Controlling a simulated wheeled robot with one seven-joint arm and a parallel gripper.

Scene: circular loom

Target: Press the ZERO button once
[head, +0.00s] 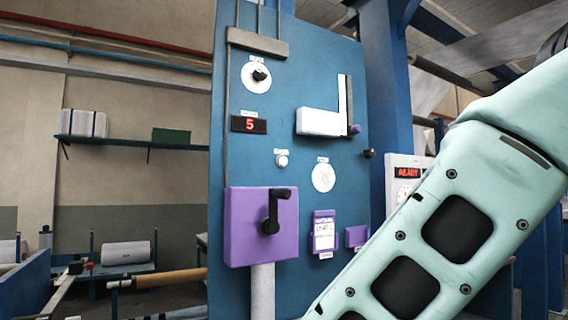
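A small round white button (282,161) sits on the blue panel (290,85), under a small label too tiny to read. It may be the ZERO button, but I cannot confirm that from its label. A display (249,124) to its upper left shows a red 5. My gripper is outside this view; only a pale green link of my arm shows, crossing the lower right. Nothing covers the button.
The panel also bears a dial (257,77), a round white disc (324,177), a white block (320,122) by a vertical slot, and a purple box (247,227) with a black handle (274,209). A white box (407,172) with a red display stands at right, partly behind my arm.

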